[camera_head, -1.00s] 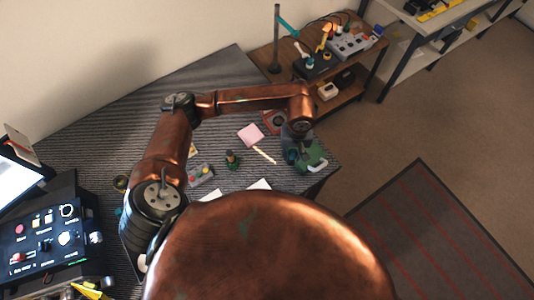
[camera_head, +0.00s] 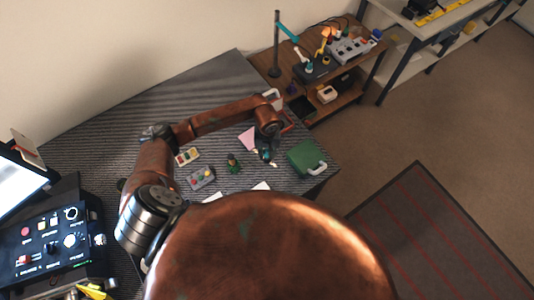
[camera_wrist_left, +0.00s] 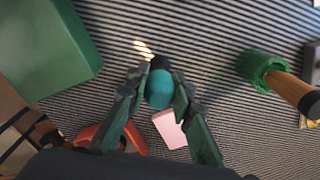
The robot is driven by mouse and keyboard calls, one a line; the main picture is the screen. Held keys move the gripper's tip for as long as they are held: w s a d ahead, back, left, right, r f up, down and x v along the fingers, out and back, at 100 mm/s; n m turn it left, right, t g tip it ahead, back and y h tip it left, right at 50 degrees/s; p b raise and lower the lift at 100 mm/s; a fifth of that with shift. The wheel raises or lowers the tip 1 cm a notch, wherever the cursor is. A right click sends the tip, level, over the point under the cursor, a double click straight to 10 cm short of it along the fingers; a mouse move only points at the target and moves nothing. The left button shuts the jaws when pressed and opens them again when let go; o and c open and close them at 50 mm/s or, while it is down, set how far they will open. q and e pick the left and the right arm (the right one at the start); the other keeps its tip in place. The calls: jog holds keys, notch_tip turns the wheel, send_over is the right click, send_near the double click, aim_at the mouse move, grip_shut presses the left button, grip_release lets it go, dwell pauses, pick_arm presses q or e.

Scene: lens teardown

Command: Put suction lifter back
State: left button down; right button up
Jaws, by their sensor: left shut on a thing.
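The suction lifter appears to be the small teal bulb (camera_wrist_left: 158,90) with a dark tip, between the fingers of my left gripper (camera_wrist_left: 160,84) in the left wrist view. The gripper is shut on it. In the head view, my left gripper (camera_head: 266,156) is above the striped table, left of a green case, and a bit of teal shows there. The bulb's dark tip points away from the gripper. I cannot tell whether it touches the table. My right gripper is not in view.
A green case (camera_head: 305,157) with a pale handle stands near the table's right edge. A pink pad (camera_head: 247,139), a green holder with a wooden handle (camera_head: 233,163), and small trays (camera_head: 201,177) lie to the left. A wooden shelf (camera_head: 290,79) stands behind.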

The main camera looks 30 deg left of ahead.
pick_arm(q)
jog(key=shift+f, duration=0.3)
jog(key=shift+f, duration=0.1)
jog(key=shift+f, duration=0.1)
jog(key=c, duration=1.7)
grip_release()
notch_tip(320, 180, up, 12)
jog(key=shift+r+b, duration=0.2)
jog(key=shift+b, duration=0.4)
